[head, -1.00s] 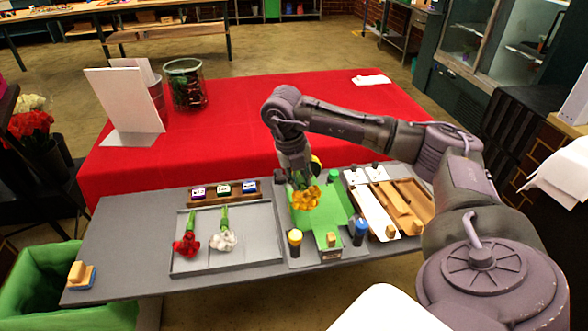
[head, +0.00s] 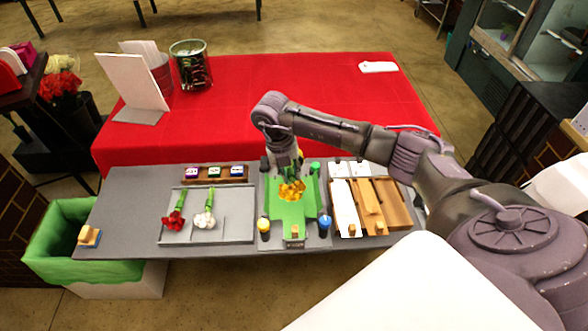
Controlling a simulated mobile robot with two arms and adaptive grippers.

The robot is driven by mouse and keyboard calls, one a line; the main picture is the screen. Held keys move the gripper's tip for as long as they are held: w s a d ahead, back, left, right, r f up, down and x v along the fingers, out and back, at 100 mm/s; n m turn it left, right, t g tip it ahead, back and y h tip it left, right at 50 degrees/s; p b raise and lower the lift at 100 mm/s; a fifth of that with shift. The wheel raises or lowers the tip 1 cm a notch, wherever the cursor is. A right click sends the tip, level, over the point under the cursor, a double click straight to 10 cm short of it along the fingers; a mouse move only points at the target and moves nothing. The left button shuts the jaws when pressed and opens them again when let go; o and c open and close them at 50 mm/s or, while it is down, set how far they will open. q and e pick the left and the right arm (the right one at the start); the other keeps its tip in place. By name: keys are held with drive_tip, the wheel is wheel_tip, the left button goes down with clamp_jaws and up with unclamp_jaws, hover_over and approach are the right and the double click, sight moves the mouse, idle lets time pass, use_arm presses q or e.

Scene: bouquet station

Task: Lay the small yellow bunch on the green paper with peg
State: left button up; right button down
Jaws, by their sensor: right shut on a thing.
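The small yellow bunch (head: 291,190) is in my right gripper (head: 285,166), which is shut on it. It is over the green paper (head: 290,215), blossoms toward the near side; I cannot tell whether it touches the paper. The green paper lies on a grey board on the table. A small wooden block, perhaps the peg (head: 295,242), sits at the paper's near edge. The gripper's fingers and the stems are partly hidden by the arm and the blossoms. My left gripper is not in view.
A grey tray (head: 240,233) to the left holds a red bunch (head: 174,220) and a white bunch (head: 205,220). A yellow-topped pot (head: 264,228) and a blue one (head: 324,225) flank the paper. Wooden trays (head: 390,203) lie right. A green-lined bin (head: 60,240) stands left.

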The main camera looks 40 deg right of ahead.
drive_tip(key=shift+f, duration=0.6)
wheel_tip(320, 180, down, 4)
drive_tip(key=b, duration=0.3)
drive_tip(key=shift+f+b, duration=0.1)
drive_tip(key=shift+b, duration=0.2)
drive_tip(key=shift+d+f+b, duration=0.1)
drive_tip(key=shift+f+b, duration=0.4)
drive_tip(key=shift+f, duration=0.35)
use_arm(q)
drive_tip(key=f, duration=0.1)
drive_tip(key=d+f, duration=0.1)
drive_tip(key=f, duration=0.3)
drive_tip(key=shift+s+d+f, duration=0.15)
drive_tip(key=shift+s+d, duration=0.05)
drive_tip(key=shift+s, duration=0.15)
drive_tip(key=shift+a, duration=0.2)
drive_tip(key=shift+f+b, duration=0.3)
drive_tip(key=shift+b, duration=0.15)
use_arm(e)
drive_tip(key=shift+f, duration=0.3)
